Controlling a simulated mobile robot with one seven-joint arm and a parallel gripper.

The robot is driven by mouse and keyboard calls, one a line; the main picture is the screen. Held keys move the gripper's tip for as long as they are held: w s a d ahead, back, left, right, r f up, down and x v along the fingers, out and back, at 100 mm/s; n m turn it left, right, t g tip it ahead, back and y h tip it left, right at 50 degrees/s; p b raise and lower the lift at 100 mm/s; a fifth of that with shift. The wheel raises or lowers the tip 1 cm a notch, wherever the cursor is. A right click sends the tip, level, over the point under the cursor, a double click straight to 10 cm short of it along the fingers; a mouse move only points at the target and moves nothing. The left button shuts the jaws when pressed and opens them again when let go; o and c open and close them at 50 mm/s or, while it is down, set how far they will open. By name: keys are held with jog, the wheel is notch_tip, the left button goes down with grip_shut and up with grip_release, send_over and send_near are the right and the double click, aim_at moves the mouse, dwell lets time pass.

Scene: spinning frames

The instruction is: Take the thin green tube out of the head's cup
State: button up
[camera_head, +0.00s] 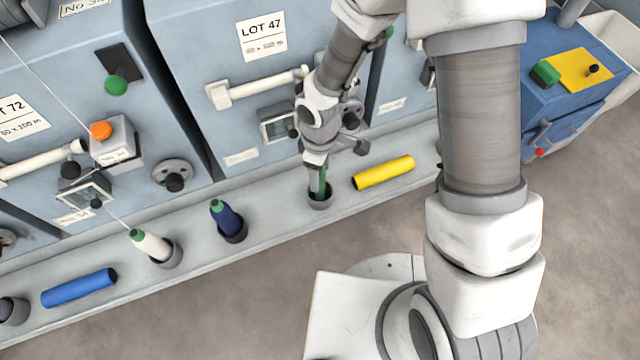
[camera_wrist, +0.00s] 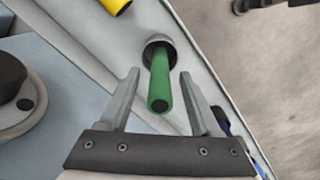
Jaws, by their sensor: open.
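The thin green tube (camera_head: 323,180) stands in a dark-rimmed cup (camera_head: 320,201) on the grey ledge below the LOT 47 panel. In the wrist view the green tube (camera_wrist: 160,80) rises from the cup (camera_wrist: 158,41) toward the camera, its dark end nearest. My gripper (camera_head: 318,172) is above the cup in the head view, partly hiding the tube. In the wrist view my gripper (camera_wrist: 159,76) is open, with one finger on each side of the tube and visible gaps between. I cannot tell how deep the tube sits in the cup.
A yellow tube (camera_head: 384,173) lies on the ledge (camera_head: 275,212) just right of the cup. A blue-and-green bobbin (camera_head: 226,218) and a white one (camera_head: 150,244) stand in cups to the left. A blue tube (camera_head: 79,288) lies further left. Knobs and a handle (camera_head: 262,86) project from the panel.

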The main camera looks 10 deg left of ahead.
grip_shut()
dwell(1.4)
